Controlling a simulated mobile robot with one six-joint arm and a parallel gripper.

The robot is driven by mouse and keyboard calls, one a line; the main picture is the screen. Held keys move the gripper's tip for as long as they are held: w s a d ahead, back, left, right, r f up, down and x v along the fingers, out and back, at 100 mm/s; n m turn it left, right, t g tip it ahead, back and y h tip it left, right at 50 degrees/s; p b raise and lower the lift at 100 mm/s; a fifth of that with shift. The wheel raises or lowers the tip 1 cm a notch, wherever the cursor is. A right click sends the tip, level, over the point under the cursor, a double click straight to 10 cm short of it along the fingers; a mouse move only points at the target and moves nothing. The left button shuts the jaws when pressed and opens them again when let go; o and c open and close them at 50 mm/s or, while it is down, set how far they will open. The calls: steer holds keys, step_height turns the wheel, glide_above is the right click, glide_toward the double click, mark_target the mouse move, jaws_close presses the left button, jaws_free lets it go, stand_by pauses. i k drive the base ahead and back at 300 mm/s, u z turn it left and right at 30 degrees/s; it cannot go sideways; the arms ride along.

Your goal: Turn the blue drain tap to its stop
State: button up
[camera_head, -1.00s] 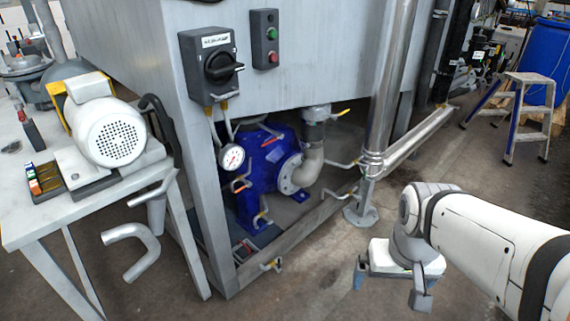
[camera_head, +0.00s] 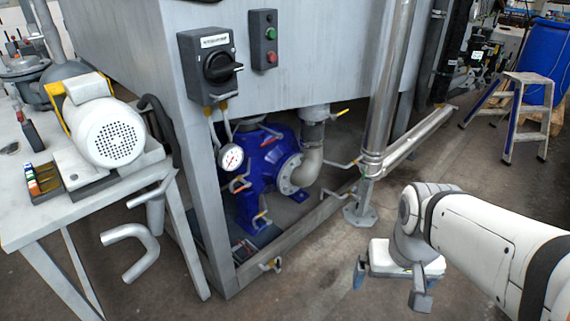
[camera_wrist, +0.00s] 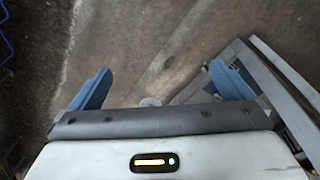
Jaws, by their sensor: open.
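My gripper (camera_head: 398,280) is at the lower right of the head view, low over the floor and to the right of the tank frame. In the wrist view my gripper (camera_wrist: 161,88) has its two blue fingers wide apart, with only floor and part of a metal frame beyond them. It is open and empty. I cannot make out a tap with a blue handle. A small tap with a yellow end (camera_head: 272,265) sits on the low front rail of the tank frame, left of my gripper and apart from it.
A blue pump (camera_head: 257,178) stands under the grey tank (camera_head: 290,85), with a gauge (camera_head: 231,157) and several small levers around it. A steel pipe (camera_head: 386,90) stands in front. A bench with a motor (camera_head: 107,130) is at left, a step stool (camera_head: 518,100) at right. Floor around my gripper is open.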

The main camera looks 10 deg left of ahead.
mark_target(264, 226)
steer(key=z, duration=3.1)
steer(key=k, duration=1.4)
steer(key=u, duration=2.45)
steer(key=i, duration=0.85)
steer(key=z, duration=0.05)
